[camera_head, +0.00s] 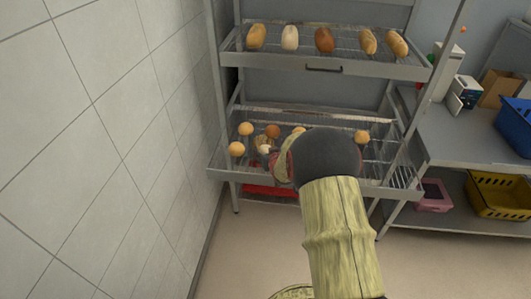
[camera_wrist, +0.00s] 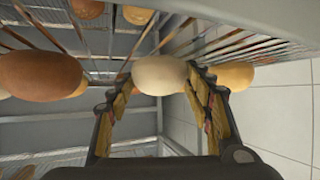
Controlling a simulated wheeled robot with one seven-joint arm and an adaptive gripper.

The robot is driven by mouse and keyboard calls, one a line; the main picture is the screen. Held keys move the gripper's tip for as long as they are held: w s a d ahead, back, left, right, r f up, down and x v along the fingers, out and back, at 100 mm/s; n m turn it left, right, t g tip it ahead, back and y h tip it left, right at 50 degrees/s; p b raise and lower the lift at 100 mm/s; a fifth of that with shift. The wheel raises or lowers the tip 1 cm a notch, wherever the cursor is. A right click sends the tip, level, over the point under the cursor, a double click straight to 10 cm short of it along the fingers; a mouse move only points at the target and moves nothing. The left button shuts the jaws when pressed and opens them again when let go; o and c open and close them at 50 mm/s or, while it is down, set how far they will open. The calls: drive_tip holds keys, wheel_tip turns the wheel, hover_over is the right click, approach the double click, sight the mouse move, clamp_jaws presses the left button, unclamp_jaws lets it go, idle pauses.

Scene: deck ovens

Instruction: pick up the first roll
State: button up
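A pale, round roll (camera_wrist: 160,74) lies ahead of my gripper (camera_wrist: 152,84) in the wrist view, between the two fingertips. The right fingertip is close to the roll or touching it; I cannot tell which. A gap shows at the left finger. My gripper is open. In the head view, the pale roll (camera_head: 265,149) shows on the lower rack shelf (camera_head: 222,165), and my arm hides part of the shelf. Other rolls lie near: a brown one (camera_wrist: 40,73) to the left and a yellowish one (camera_wrist: 235,75) behind the right finger in the wrist view.
The upper shelf (camera_head: 325,67) holds several long loaves and sits above my arm. More round rolls (camera_head: 236,149) lie on the lower shelf. A tiled wall (camera_head: 100,130) stands left of the rack. A counter with a blue basket (camera_head: 517,125) is on the right.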

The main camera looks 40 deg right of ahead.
drive_tip(key=c, duration=0.5)
